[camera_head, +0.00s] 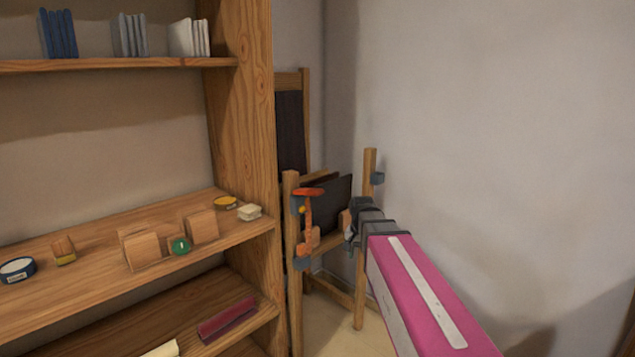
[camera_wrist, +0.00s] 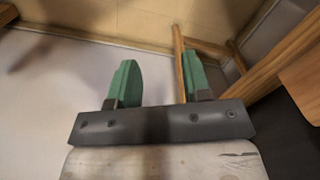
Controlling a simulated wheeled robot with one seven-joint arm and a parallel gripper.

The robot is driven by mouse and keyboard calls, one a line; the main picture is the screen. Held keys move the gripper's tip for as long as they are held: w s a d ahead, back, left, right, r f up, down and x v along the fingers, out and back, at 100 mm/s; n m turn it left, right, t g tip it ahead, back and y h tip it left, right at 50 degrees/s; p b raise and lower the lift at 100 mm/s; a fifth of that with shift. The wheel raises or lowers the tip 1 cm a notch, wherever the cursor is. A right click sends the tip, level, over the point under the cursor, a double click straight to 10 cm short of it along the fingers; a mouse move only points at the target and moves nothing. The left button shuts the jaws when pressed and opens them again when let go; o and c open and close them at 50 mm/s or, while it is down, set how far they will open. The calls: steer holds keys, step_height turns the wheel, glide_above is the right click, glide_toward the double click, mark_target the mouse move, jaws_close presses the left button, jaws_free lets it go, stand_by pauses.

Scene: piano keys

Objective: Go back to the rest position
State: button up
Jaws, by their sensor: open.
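My gripper (camera_wrist: 159,64) shows its two green fingers standing well apart in the wrist view, with nothing between them. In the head view my pink and white arm reaches from the lower right toward a wooden chair-like frame (camera_head: 370,175), with the dark wrist beside its right post. The fingers are hard to make out in the head view. In the wrist view a thin wooden post (camera_wrist: 180,60) passes close to the right finger; I cannot tell whether they touch.
A wooden shelf unit (camera_head: 240,120) fills the left, holding books (camera_head: 58,34), small blocks and tins (camera_head: 18,268). An orange object (camera_head: 307,222) hangs at the frame's left post. A bare wall (camera_head: 500,120) lies right, with clear space before it.

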steer(key=s+d+f+n, duration=0.2)
steer(key=s+f, duration=0.4)
steer(key=f, duration=0.1)
steer(key=s+d+f+n, duration=0.2)
steer(key=s+d+f, duration=0.1)
steer(key=s+f, duration=0.3)
steer(key=shift+f, duration=0.7)
